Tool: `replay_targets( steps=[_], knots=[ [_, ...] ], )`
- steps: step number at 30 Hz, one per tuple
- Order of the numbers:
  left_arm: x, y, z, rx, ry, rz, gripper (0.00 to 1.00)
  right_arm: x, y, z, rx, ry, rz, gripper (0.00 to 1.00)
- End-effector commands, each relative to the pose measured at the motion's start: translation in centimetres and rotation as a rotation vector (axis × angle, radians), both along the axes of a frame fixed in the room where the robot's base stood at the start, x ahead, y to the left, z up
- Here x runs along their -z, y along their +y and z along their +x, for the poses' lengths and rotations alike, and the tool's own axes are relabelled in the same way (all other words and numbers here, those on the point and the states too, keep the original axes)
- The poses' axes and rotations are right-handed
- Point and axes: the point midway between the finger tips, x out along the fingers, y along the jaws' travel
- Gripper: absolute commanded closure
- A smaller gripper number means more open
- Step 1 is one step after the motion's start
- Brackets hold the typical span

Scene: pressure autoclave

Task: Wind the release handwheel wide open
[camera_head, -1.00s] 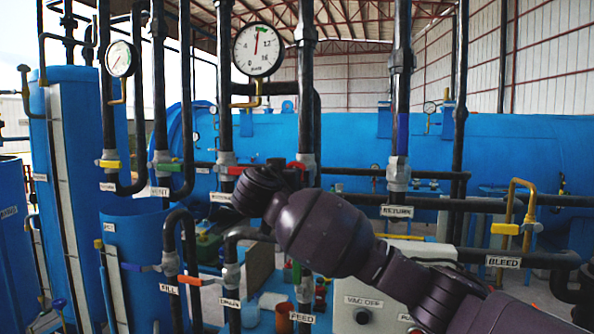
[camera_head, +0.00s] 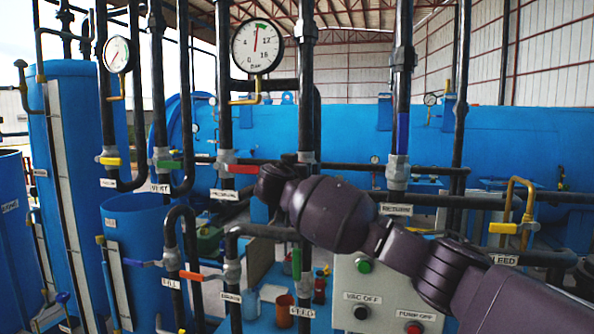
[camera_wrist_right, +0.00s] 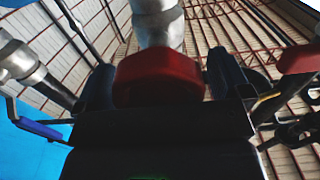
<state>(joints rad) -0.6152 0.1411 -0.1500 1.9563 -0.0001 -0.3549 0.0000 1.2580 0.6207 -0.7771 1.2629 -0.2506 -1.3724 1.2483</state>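In the right wrist view, a rounded red part (camera_wrist_right: 160,80), which could be the handwheel or a valve handle, sits in front of a grey pipe fitting (camera_wrist_right: 158,22). My right gripper (camera_wrist_right: 162,85) has one dark finger on each side of it; whether they touch it is unclear. In the head view my right arm reaches in from the right and its end hides the gripper near the pipes. No full handwheel shows there. A red handle (camera_head: 241,169) lies left of the arm's end, above a label (camera_head: 224,194) too blurred to read. My left gripper is out of view.
Upright black pipes with coloured handles stand close around the arm. A large dial gauge (camera_head: 257,47) is above it. A panel (camera_head: 385,290) with VAC OFF and PUMP OFF labels is below. Blue tanks (camera_head: 82,130) stand left, and a long blue vessel (camera_head: 500,135) lies behind.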

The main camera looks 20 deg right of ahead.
Motion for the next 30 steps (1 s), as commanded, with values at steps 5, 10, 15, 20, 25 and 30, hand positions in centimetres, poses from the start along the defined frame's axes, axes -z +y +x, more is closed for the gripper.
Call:
replay_targets(
  steps=[5,10,15,20,25,30],
  knots=[
    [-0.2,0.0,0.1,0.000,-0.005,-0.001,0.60,0.0,0.0,0.0,0.000,0.000,0.000,0.33],
    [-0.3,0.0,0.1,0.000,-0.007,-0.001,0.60,0.0,0.0,0.0,0.000,0.001,0.001,0.51],
    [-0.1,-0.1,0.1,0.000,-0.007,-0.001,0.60,0.1,0.0,0.0,0.000,0.007,-0.007,0.51],
    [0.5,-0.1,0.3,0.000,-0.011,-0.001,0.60,0.3,0.1,0.0,0.000,0.032,-0.041,0.51],
    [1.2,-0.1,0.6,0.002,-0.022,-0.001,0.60,0.5,0.2,0.0,-0.001,0.081,-0.112,0.51],
    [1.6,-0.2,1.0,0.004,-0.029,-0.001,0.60,0.4,0.2,0.1,-0.001,0.151,-0.214,0.51]
  ],
)
